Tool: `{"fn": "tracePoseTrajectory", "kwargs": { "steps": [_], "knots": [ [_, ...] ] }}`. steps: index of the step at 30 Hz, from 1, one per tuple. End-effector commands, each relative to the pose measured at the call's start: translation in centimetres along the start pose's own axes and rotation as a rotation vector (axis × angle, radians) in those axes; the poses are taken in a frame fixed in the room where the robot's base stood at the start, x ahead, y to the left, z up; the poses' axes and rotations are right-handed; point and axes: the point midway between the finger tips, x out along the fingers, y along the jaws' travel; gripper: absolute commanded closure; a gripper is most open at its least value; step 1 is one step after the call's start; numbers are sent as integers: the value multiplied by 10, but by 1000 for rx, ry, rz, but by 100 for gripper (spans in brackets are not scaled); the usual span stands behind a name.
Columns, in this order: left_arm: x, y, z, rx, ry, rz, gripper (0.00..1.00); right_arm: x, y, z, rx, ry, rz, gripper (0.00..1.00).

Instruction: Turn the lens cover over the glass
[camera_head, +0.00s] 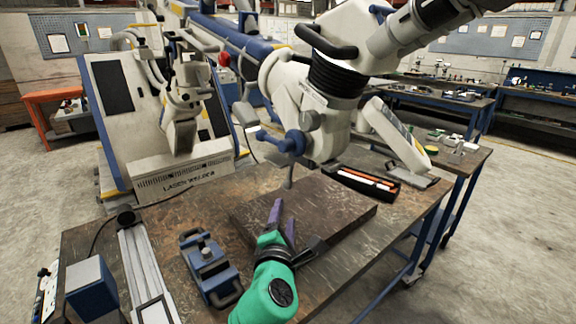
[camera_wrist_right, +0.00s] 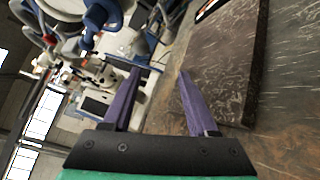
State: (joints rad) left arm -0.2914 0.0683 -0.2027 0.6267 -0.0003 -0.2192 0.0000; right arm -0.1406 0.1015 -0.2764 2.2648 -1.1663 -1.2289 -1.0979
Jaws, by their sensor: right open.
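The microscope arm (camera_head: 335,75) hangs over the table, its white head with black bellows, a blue knob (camera_head: 290,143) and a thin grey rod (camera_head: 289,172) below that knob. I cannot clearly make out the lens cover or the glass. The head's underside is partly turned away. The microscope's white and blue parts also show at the top left of the right wrist view (camera_wrist_right: 95,18). My right gripper (camera_head: 284,212), with purple fingers, is open and empty below and in front of the knob, apart from it. In the right wrist view its fingers (camera_wrist_right: 160,75) stand apart.
A dark slab (camera_head: 335,215) lies on the worktable under the microscope head. A blue clamp block (camera_head: 207,268) and a metal rail (camera_head: 145,265) are at the left. An open black case (camera_head: 368,184) lies at the right. A laser welding machine (camera_head: 185,180) stands behind.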

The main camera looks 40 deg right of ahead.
Motion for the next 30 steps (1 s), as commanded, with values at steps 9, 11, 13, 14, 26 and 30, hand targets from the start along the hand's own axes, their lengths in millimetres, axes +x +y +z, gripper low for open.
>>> {"fn": "tracePoseTrajectory", "kwargs": {
  "steps": [9,11,13,14,26,30],
  "knots": [
    [-11,-6,8,2,-14,-8,45,25,31,17,-106,-77,77,41],
    [-15,-8,11,2,-20,-10,45,41,33,18,-107,-76,77,41],
    [-20,-9,15,1,-27,-12,45,60,34,19,-106,-75,76,41],
    [-22,-9,16,1,-29,-13,45,68,35,20,-106,-75,77,41],
    [-33,-10,8,1,-19,-13,45,138,36,22,-101,-71,74,41],
    [-32,-8,7,1,-17,-11,45,139,35,22,-100,-70,73,41]
  ]
}}
